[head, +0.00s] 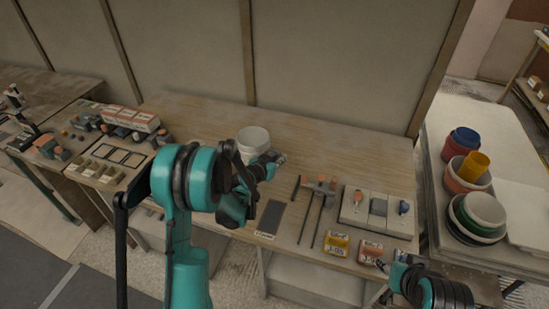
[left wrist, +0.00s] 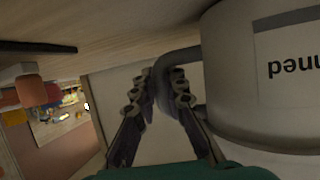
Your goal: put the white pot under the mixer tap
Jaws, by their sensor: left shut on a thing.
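The white pot (head: 253,138) stands on or just above the wooden bench near its middle. In the left wrist view the pot (left wrist: 230,75) fills the right side, with a dark-lettered label and a grey handle (left wrist: 178,58). My left gripper (head: 276,161) is at the near right side of the pot. In the left wrist view its fingers (left wrist: 162,92) are closed around the handle. My right arm shows at the lower right, and its gripper (head: 392,277) is too small and dark to read. I cannot make out a mixer tap for certain.
On the bench right of the pot lie a dark mat (head: 270,217), long tools (head: 314,205), a pale board with several fittings (head: 378,212) and small boxes (head: 337,243). Trays and boxes (head: 130,119) crowd the left. Stacked bowls (head: 477,213) stand on the right table.

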